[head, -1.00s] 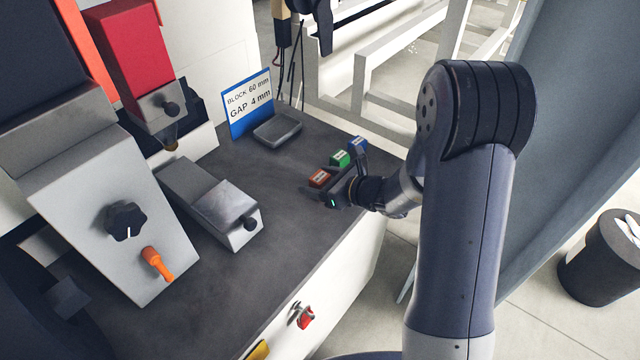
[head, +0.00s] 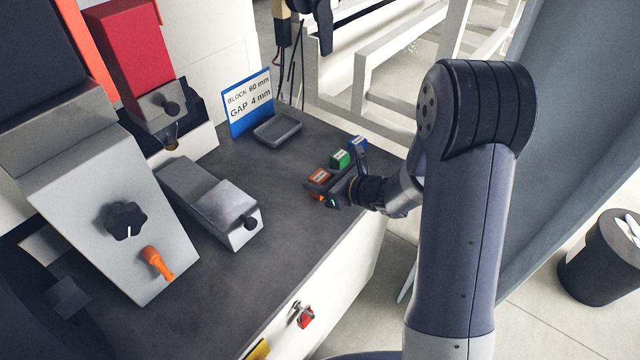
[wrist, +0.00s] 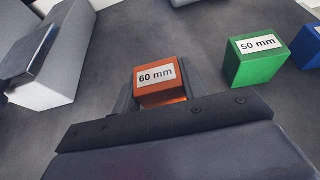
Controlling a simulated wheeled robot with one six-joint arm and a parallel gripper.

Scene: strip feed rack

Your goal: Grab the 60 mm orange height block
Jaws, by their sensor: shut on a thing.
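The orange height block (wrist: 161,72) carries a white "60 mm" label in the wrist view. It sits between the two fingers of my gripper (wrist: 160,95), which are shut on its sides. In the head view the same block (head: 319,176) is partly covered by my gripper (head: 325,188) at the right part of the dark bench top. I cannot tell whether the block still touches the bench. A sign (head: 249,101) behind reads "BLOCK 60 mm, GAP 4 mm".
A green block (wrist: 255,62) marked "50 mm" stands right of the orange one, apart from it. A blue block (wrist: 312,45) is beyond it. A grey tray (head: 278,129) lies in front of the sign. A metal slide (head: 215,205) stands left; bench between is clear.

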